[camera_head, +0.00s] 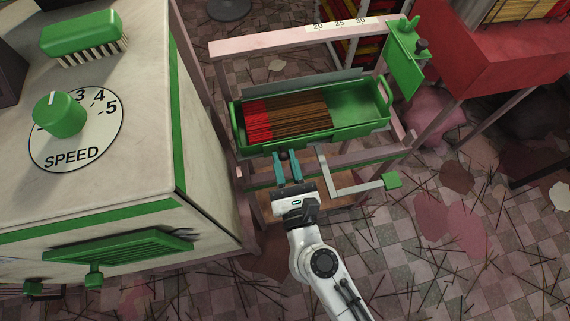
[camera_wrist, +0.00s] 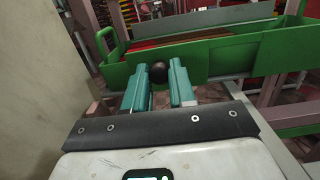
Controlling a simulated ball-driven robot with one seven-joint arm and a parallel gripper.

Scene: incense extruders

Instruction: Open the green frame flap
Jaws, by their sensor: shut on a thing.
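My gripper (camera_head: 286,158) has its two teal fingers around a dark round knob (camera_wrist: 158,72) at the green front wall of the tray (camera_wrist: 222,57). What the knob is fixed to is hidden behind the fingers. The tray also shows in the head view (camera_head: 365,122), in a pale pink frame, with red-tipped brown sticks (camera_head: 300,115) lying in its left and middle part. A green flap-like panel (camera_head: 404,68) with a dark knob stands at the right end of the frame's upper bar, well apart from my gripper.
A white crank with a green handle (camera_head: 392,180) sticks out right of my gripper. A pale machine with a green speed dial (camera_head: 60,113) stands close on the left. A red box (camera_head: 500,60) is at upper right. Sticks litter the tiled floor.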

